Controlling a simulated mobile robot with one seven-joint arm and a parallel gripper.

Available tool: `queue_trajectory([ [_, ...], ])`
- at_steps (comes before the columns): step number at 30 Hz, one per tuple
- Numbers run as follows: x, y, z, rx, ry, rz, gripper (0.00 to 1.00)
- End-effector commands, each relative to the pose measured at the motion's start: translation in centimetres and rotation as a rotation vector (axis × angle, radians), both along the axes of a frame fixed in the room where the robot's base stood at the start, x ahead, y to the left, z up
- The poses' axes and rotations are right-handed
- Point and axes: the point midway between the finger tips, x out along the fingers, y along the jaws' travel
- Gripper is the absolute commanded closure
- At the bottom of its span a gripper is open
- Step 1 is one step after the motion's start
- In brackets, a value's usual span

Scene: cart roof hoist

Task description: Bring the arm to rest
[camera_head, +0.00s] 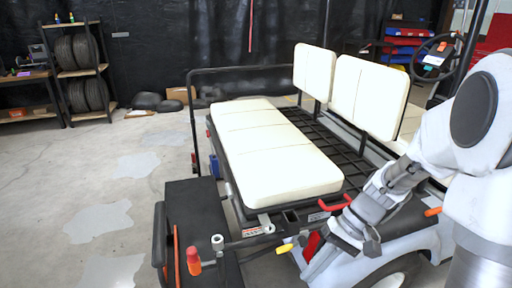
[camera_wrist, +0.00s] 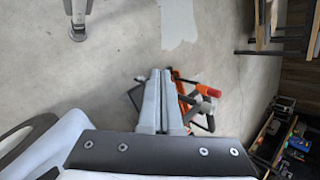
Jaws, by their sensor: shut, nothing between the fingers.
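My arm comes in from the right in the head view, bent down beside the rear of the cart. My gripper (camera_head: 311,270) is at the cart's rear corner, low and pointing down to the left. In the wrist view my gripper (camera_wrist: 158,74) shows two grey fingers pressed together with nothing between them. An orange-handled tool (camera_wrist: 207,90) shows just beyond the fingers in the wrist view. I cannot tell whether the fingers touch the cart.
The cart has a cream rear seat (camera_head: 270,150), a black rear platform (camera_head: 205,215) and a red handle (camera_head: 334,204) close to my wrist. An orange grip (camera_head: 194,262) stands up at the front. A tire shelf (camera_head: 82,75) is at back left. Open floor (camera_head: 95,175) lies left.

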Motion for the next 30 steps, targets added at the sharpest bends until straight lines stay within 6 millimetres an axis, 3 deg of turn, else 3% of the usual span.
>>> queue_trajectory([
  [15,-4.6,-0.7,8.9,-0.417,-0.334,0.045,1.00],
  [30,-8.9,-1.8,14.9,-0.614,-0.718,-0.023,1.00],
])
